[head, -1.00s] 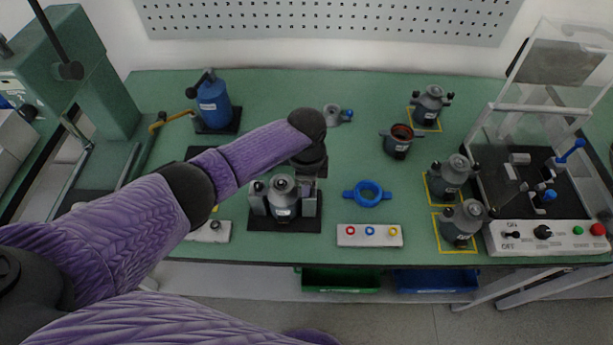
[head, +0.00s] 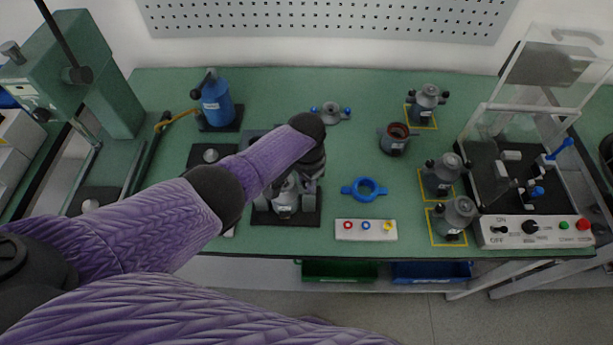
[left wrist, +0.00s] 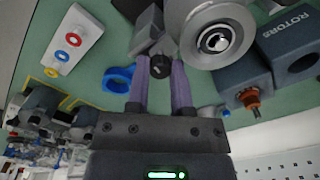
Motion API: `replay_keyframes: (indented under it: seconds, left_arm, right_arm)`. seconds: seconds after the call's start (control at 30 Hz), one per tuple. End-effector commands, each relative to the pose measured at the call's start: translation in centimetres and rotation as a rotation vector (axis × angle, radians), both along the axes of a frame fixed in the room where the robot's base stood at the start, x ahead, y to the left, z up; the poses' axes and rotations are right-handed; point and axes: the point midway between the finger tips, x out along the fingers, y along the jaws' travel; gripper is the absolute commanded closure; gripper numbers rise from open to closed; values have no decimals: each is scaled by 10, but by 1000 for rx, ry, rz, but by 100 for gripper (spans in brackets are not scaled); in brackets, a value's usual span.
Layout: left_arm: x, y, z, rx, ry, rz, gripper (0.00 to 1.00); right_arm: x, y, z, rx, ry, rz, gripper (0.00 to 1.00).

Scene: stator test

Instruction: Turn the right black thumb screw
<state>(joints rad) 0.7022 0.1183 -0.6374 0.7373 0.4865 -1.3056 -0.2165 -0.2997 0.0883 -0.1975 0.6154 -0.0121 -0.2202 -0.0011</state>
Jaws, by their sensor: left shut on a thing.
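My left gripper (head: 312,178) comes in from the left over a grey stator housing (head: 284,203) on a dark base plate (head: 262,216). In the left wrist view, its two fingers (left wrist: 160,82) stand on either side of the black thumb screw (left wrist: 160,66) and are shut on it. The screw sits at a grey angular block (left wrist: 151,38) beside the round metal housing (left wrist: 211,40). In the head view, the arm and gripper hide the screw and part of the housing. My right gripper is not in view.
A dark box marked ROTORS (left wrist: 262,58) is close to the housing.

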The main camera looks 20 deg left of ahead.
Motion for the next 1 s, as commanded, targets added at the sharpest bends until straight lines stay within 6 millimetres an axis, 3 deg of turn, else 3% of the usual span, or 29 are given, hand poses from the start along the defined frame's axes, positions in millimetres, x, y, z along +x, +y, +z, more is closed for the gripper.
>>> replay_keyframes:
  seconds: [0.7,0.73,0.8,0.9,1.0]
  left_arm:
    - [0,0,0,1,0,64,100]
    - [0,0,0,1,0,64,66]
    - [0,0,0,1,0,64,52]
    - [0,0,0,0,0,64,36]
    - [0,0,0,0,0,64,36]
  right_arm:
    - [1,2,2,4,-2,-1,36]
    - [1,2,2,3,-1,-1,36]
    - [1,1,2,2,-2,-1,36]
    - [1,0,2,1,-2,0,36]
    - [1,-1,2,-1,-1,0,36]
